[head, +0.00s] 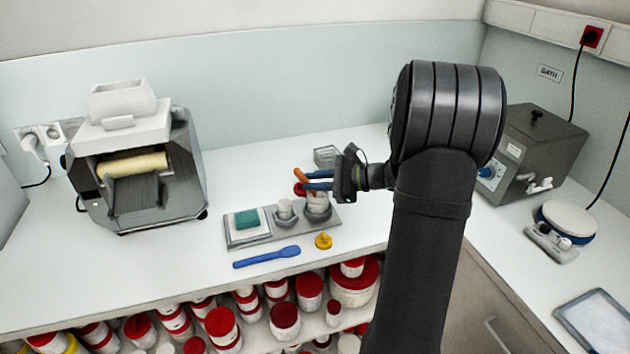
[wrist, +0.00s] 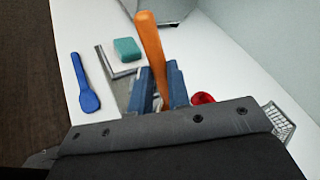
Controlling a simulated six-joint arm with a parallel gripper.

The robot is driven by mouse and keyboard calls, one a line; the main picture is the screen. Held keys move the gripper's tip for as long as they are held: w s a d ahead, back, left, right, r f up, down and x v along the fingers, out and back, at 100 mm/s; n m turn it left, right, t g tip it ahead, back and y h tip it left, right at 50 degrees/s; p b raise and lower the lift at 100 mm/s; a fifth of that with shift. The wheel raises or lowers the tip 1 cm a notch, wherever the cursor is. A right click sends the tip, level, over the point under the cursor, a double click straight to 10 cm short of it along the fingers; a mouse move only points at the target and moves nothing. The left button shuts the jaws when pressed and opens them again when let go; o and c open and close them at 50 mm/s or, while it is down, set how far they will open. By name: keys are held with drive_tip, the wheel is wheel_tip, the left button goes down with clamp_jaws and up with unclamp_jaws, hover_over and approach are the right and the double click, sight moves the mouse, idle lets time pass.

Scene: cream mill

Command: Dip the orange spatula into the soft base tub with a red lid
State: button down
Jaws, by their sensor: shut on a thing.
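My gripper (head: 318,181) reaches in from the right with its blue fingers shut on the orange spatula (head: 300,176). In the wrist view the spatula (wrist: 151,45) rises from between the fingers (wrist: 160,88), its handle tilted; its lower end is hidden. A small pale tub (head: 317,204) stands on the grey tray (head: 262,236) directly below the fingers. I cannot tell whether the spatula's tip is inside it. A red round lid (head: 299,188) shows just behind the fingers; in the wrist view the lid (wrist: 203,98) is right of the fingers, apart from the spatula.
A small grey cup (head: 285,209) and a green block (head: 246,218) on a white pad are left of the tub. A blue spatula (head: 267,257) and a yellow piece (head: 323,241) lie in front. A wire basket (head: 326,156) stands behind. The roller mill (head: 135,165) is at left.

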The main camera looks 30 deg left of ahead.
wheel_tip(320, 180, up, 7)
idle(0.8)
idle(0.5)
